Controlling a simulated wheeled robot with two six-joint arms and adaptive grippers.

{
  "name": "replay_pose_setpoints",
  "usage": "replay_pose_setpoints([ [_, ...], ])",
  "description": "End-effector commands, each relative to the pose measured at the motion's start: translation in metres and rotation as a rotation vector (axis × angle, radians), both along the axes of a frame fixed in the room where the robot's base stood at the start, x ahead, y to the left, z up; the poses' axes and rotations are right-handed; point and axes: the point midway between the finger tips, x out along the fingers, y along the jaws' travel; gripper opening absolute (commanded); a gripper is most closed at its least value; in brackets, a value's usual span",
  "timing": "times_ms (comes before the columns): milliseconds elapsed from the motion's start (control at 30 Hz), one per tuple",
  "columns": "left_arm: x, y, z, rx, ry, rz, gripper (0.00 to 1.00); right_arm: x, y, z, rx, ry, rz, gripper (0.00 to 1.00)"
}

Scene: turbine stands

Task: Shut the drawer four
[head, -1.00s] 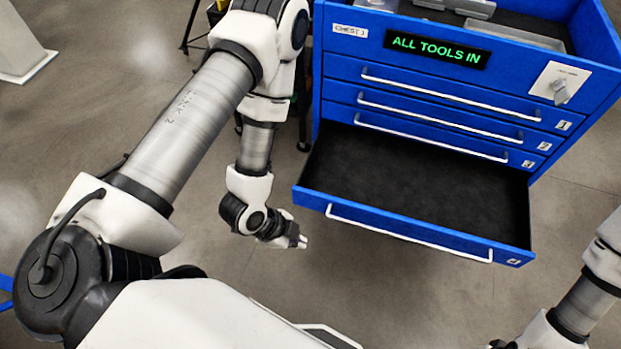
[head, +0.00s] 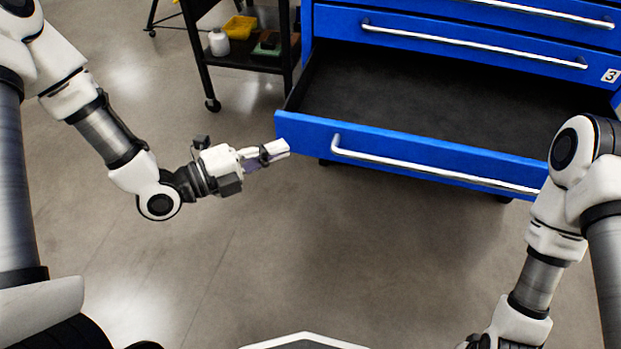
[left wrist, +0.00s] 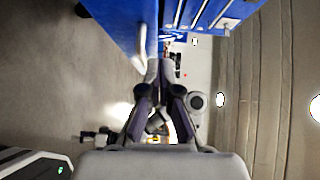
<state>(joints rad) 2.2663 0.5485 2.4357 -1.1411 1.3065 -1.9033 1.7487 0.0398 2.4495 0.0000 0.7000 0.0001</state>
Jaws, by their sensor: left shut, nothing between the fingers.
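Drawer four (head: 303,136) is the bottom drawer of the blue chest and stands pulled out; its visible black floor is empty. Its silver handle (head: 430,168) runs along the blue front. My right arm covers the drawer's right end. My left gripper (head: 284,149) is shut and empty, its tips at the left end of the drawer front in the head view; I cannot tell whether they touch it. In the left wrist view the shut fingers (left wrist: 160,72) point along the blue front, with the handle (left wrist: 141,42) just left of them. My right gripper is out of view.
The drawers above (head: 470,45) are shut. A black cart (head: 250,57) with a white bottle (head: 219,42) and a yellow tray (head: 240,27) stands left of the chest. The floor (head: 330,260) before the drawer is clear.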

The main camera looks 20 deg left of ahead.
Motion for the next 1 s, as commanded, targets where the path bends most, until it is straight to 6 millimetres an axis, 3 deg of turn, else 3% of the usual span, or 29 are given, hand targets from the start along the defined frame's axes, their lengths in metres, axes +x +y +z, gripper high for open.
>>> replay_pose_setpoints([
  [33,0.003,0.003,-0.026,-0.007,-0.020,0.008,0.00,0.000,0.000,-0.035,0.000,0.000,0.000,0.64],
  [100,0.005,0.004,-0.029,-0.011,-0.037,0.014,0.00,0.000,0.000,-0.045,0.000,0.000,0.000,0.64],
  [367,0.014,-0.004,-0.025,-0.007,-0.045,0.011,0.00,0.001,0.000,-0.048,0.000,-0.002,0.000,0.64],
  [800,0.066,-0.058,-0.026,-0.006,-0.047,0.010,0.00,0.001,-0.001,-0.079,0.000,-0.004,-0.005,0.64],
  [1000,0.077,-0.067,-0.023,-0.010,-0.044,0.013,0.00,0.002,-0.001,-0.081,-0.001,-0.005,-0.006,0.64],
])
